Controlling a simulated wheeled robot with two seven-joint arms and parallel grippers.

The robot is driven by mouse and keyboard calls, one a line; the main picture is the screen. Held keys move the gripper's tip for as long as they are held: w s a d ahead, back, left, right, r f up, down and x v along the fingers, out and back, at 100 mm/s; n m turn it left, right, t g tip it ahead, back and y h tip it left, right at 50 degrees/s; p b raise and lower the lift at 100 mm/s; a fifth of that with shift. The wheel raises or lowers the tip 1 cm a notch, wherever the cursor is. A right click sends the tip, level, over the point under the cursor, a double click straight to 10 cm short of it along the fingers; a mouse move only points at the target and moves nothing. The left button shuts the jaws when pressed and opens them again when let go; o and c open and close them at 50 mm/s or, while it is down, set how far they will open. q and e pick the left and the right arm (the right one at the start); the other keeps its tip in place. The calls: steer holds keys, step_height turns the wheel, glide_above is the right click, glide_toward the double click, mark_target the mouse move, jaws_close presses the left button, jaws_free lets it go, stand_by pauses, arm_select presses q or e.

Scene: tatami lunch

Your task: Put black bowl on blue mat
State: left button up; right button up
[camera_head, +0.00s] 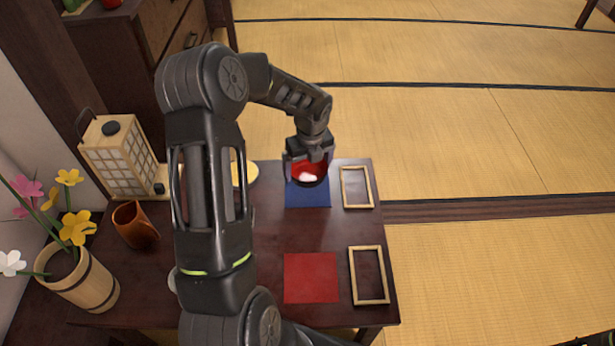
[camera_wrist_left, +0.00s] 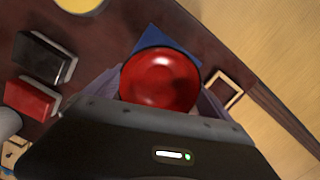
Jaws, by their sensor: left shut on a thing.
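The black bowl (camera_head: 309,180), dark outside with a glossy red inside, is in my left gripper (camera_head: 308,156), over the blue mat (camera_head: 306,198) in the head view. My left gripper is shut on the bowl's rim. In the left wrist view the bowl (camera_wrist_left: 160,80) looks upright, with its red inside facing the camera. The blue mat (camera_wrist_left: 153,38) shows past the bowl's far edge, partly hidden by it. I cannot tell whether the bowl touches the mat. My right gripper is not in view.
An empty wooden frame (camera_head: 343,188) lies right of the blue mat. A red mat (camera_head: 310,278) and another frame (camera_head: 354,275) lie nearer. A lantern (camera_head: 120,158), brown mug (camera_head: 135,226) and flower bucket (camera_head: 92,283) stand at left. In the wrist view are black (camera_wrist_left: 40,58) and red (camera_wrist_left: 30,98) boxes.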

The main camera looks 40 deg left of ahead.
mark_target(307, 176)
arm_select(q)
steer(key=shift+f+b, duration=0.5)
steer(key=shift+f, duration=1.35)
steer(key=shift+f, duration=0.1)
steer(key=o, duration=1.1)
step_height(307, 176, up, 12)
steer(key=d+p, duration=0.1)
steer(key=p, duration=0.1)
steer(key=shift+s+d+p, duration=0.15)
steer(key=shift+s+p, duration=0.15)
steer(key=shift+p, duration=0.1)
